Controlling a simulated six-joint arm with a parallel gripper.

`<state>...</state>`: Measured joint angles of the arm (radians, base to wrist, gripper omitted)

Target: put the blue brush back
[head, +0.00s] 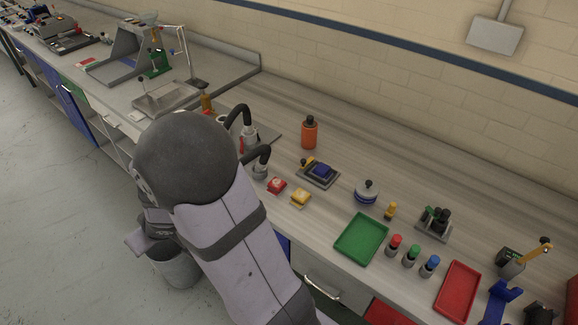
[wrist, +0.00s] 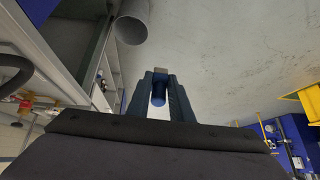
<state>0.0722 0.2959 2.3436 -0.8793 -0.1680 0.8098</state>
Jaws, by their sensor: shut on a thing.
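My gripper (wrist: 160,84) shows in the wrist view with its two dark fingers closed around a narrow blue piece, which looks like part of the blue brush (wrist: 159,93). Only a short blue length shows between the fingers; the rest is hidden. Behind it is grey floor, so it is held out in front of the bench. In the head view my large arm covers the lower left of the bench, and the gripper and brush cannot be made out there. I cannot tell which holder on the bench belongs to the brush.
A grey bin (head: 176,270) stands on the floor beside my arm. The bench holds a green tray (head: 361,238), a red tray (head: 457,291), several small capped bottles, a dark holder (head: 434,224) and an orange bottle (head: 309,133). The back of the bench is mostly clear.

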